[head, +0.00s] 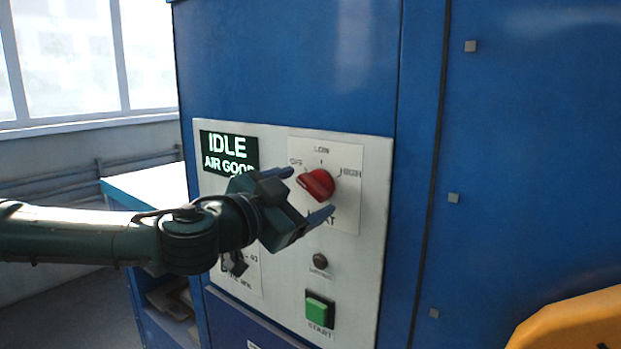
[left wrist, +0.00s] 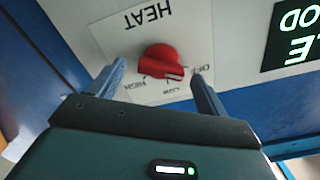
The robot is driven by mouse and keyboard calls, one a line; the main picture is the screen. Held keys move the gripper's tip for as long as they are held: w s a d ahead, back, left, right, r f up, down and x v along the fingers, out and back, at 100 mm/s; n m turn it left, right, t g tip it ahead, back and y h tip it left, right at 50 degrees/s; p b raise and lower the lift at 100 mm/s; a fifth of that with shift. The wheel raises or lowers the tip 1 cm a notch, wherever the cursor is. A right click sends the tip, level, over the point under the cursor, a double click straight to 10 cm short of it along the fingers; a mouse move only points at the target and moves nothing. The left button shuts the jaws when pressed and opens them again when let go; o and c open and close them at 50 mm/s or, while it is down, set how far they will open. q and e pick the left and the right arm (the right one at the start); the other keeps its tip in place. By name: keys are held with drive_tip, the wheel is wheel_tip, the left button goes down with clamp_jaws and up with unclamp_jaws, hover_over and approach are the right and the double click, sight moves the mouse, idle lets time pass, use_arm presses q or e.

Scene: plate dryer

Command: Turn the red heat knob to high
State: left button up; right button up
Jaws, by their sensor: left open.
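The red heat knob (head: 318,185) sits on the white control panel (head: 378,205) of a blue machine, with the labels OFF, LOW and HIGH around its upper side. In the left wrist view, the knob (left wrist: 160,57) appears upside down, and its white mark lies on the OFF and LOW side; the exact setting is hard to tell. My left gripper (head: 311,192) is open, with one finger at the knob's upper left and the other at its lower right. Its fingers also flank the knob in the left wrist view (left wrist: 157,72). Contact is not visible. My right gripper is not in view.
A green START button (head: 320,310) and a small dark round part (head: 320,261) lie below the knob. A display (head: 229,151) reading IDLE and AIR GOOD is on the left, partly hidden by my arm. A yellow-orange shape (head: 575,322) fills the lower right corner.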

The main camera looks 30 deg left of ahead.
sight(308, 191)
use_arm(q)
drive_tip(key=shift+w+a, duration=0.1)
drive_tip(key=shift+w, duration=0.1)
drive_tip(key=shift+w+f+b, duration=0.15)
drive_tip(key=shift+w+b, duration=0.8)
drive_tip(key=shift+w, duration=0.35)
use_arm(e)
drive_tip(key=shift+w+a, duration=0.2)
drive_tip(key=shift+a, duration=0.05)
use_arm(q)
drive_tip(key=shift+c, duration=0.6)
drive_tip(key=c, duration=0.9)
drive_tip(key=shift+o, duration=0.2)
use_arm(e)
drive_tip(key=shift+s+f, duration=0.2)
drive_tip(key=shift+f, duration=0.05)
